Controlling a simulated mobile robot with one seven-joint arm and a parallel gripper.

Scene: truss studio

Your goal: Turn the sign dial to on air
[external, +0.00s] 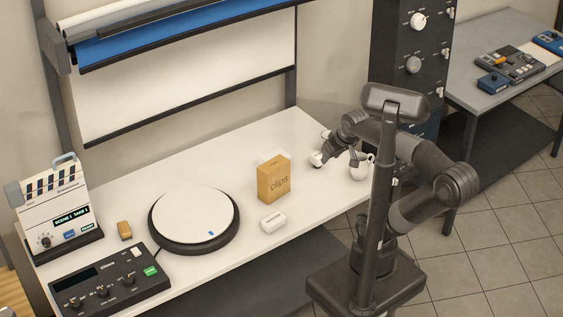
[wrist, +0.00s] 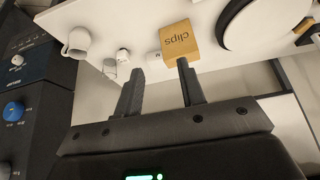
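No sign or dial lettered "on air" can be read in either view, so I cannot tell which control is the sign dial. A dark panel tower (external: 400,45) at the back right carries a white knob (external: 418,21) and a grey knob (external: 413,64). In the wrist view a dark panel at the left edge shows a blue knob (wrist: 13,111) and a small white knob (wrist: 17,60). My gripper (wrist: 159,68) is open and empty, its fingers apart above the white table's edge. In the external view my gripper (external: 328,152) is over the table's right end, partly hidden.
A clips box (external: 273,181) stands on the white table (external: 185,165), with a white mug (external: 361,166) to its right. A round turntable (external: 194,216), a clapper-style unit (external: 58,212) and a control box (external: 110,284) are at the left. A grey table (external: 466,57) stands at the right.

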